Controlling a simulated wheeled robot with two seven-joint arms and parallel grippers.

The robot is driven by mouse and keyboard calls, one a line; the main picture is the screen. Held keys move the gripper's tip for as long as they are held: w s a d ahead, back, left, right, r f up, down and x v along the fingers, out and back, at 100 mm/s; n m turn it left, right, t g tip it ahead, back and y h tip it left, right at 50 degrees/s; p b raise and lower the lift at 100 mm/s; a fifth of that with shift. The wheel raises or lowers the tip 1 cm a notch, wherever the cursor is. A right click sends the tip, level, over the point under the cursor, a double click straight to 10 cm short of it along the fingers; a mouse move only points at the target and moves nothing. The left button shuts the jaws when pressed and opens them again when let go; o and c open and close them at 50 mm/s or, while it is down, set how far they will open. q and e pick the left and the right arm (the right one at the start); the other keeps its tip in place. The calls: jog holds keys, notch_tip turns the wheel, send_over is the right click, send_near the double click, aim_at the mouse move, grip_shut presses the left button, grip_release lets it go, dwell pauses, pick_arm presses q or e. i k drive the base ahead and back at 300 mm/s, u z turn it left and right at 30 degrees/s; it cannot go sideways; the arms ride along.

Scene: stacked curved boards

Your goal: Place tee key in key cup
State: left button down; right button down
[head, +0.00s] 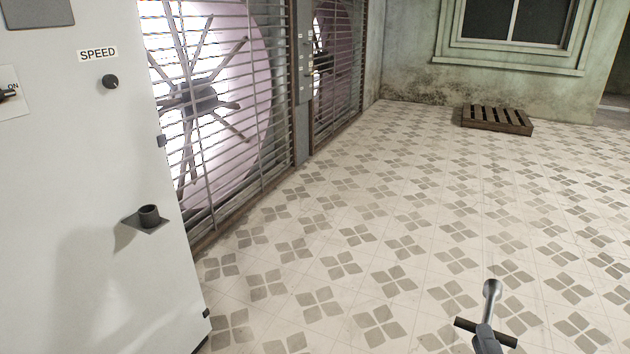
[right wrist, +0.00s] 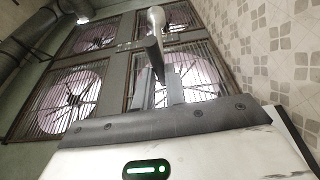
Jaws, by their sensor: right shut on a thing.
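The tee key (head: 492,298) has a grey shaft with a round end and a dark crossbar. It is near the bottom right of the head view, with the round end pointing up. My right gripper (head: 486,338) is shut on it at the crossbar. The key also shows at the top centre of the right wrist view (right wrist: 156,22), ahead of my right gripper (right wrist: 157,80). The key cup (head: 149,214) is a short dark cylinder on a small bracket on the white cabinet, far left of the key. Its inside is hard to see. My left gripper is not in view.
The white cabinet (head: 90,170) stands at the left with a SPEED knob (head: 110,82) and an ON switch (head: 8,94). Large caged fans (head: 215,100) line the wall beyond. A wooden pallet (head: 497,120) lies far back. The tiled floor between is clear.

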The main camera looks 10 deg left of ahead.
aim_at(151, 222)
jog(key=u, duration=0.9)
jog(key=i, duration=1.05)
jog(key=u, duration=0.85)
